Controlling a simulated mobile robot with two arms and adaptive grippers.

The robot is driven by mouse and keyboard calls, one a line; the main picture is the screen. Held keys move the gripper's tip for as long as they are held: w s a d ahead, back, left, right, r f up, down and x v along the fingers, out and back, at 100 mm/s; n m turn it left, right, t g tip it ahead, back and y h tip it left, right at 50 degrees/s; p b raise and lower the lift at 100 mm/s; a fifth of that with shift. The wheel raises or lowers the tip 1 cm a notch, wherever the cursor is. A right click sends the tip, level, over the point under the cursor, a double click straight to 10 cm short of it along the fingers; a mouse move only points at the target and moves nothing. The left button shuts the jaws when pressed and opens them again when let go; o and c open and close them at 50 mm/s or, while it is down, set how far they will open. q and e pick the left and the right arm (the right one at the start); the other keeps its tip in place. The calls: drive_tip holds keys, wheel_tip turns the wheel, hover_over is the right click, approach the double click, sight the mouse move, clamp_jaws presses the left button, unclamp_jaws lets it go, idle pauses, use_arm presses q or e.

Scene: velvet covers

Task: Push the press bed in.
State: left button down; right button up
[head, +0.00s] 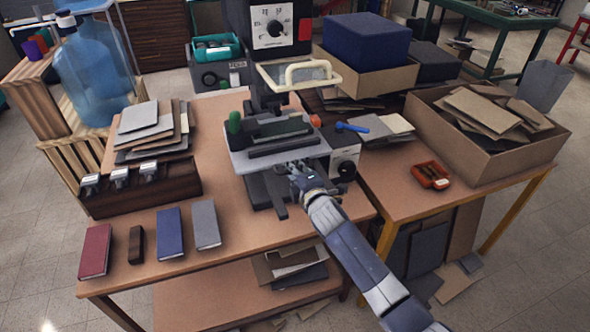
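The press (265,105) stands at the back of the table, with a dial box and a cream handle above. What looks like its bed, a light grey plate (240,160) carrying dark bars, juts toward me over a dark base. A green knob (234,122) stands at its left. My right gripper (287,172) is at the plate's front edge, close to or touching it; I cannot tell which. Its fingers are small and partly lost against the dark base, so their opening is unclear. My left gripper is out of view.
Red, blue and grey books (170,234) lie at the table's front left. A dark wooden rack (180,187) and a stack of boards (145,118) stand left of the press. A grey box with a black knob (344,160) sits right of the plate. A cardboard box (450,150) stands right.

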drive_tip(key=shift+o, duration=0.8)
drive_tip(key=v, duration=1.2)
